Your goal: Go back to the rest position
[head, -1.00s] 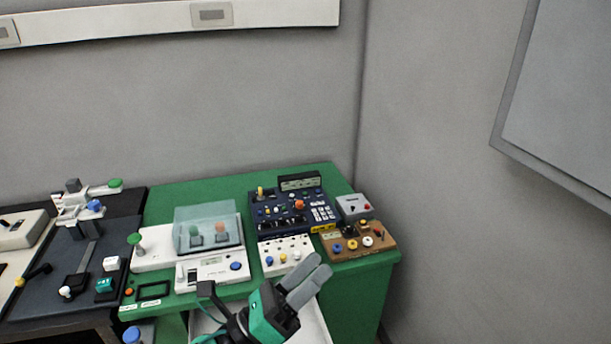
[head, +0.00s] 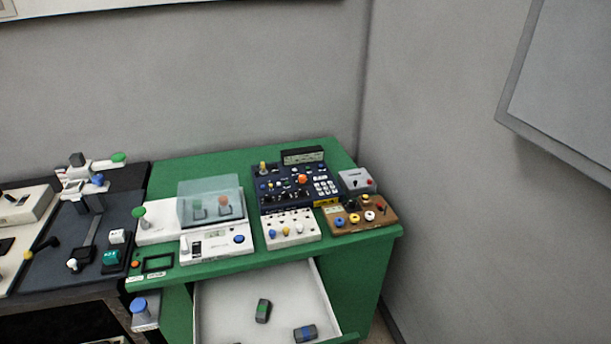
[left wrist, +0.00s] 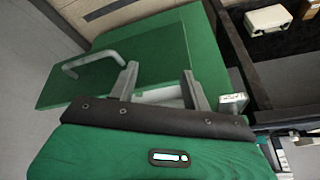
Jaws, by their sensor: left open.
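My left gripper (left wrist: 160,88) shows in the left wrist view with its two grey fingers apart and nothing seen between them. It is in front of a green panel (left wrist: 155,50) with a grey bar handle (left wrist: 90,58); I cannot tell how far apart they are. Neither gripper shows in the head view. There, an open light-grey drawer (head: 225,290) under the green table (head: 190,165) holds a small dark block with a green mark (head: 263,311) and another with a blue mark (head: 305,333).
The green table carries a dark blue control box (head: 290,185), a white balance with a clear cover (head: 210,200), a white knob box (head: 292,230) and a brown terminal board (head: 360,215). A dark bench (head: 65,240) with devices adjoins at left. The drawer juts out in front.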

